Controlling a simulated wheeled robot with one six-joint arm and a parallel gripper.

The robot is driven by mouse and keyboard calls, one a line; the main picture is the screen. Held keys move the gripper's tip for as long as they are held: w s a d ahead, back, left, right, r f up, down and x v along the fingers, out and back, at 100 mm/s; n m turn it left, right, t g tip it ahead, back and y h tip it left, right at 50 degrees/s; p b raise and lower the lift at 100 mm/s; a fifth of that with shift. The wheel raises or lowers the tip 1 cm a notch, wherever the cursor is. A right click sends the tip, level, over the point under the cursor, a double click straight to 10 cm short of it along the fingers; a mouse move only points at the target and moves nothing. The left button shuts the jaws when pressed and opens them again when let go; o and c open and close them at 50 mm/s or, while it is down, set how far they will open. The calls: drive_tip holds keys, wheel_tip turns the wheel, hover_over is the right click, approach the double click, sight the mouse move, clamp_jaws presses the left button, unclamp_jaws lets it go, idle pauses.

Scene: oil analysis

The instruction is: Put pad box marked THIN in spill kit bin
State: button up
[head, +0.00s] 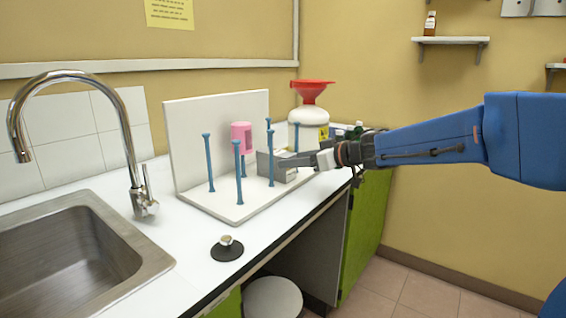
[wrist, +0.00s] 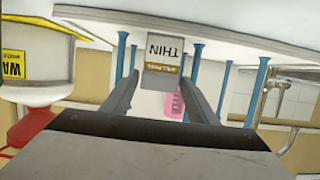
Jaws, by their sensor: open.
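The pad box marked THIN (wrist: 166,48) shows upside down in the wrist view, with a pale face and a yellow-brown band. In the head view a grey box (head: 283,174), apparently the same one, stands on the white board among blue posts. My gripper (wrist: 160,78) is open, its fingers on either side of the box in the wrist view. Whether they touch it cannot be told. In the head view my gripper (head: 302,161) reaches in from the right at the box. I cannot identify the spill kit bin in either view.
Several blue posts (head: 239,172) rise from the white board (head: 238,212) around the box. A white waste bottle with a red funnel (head: 312,90) is close behind my gripper. A sink and tap (head: 129,150) are at left.

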drive_tip(key=shift+v, duration=2.4)
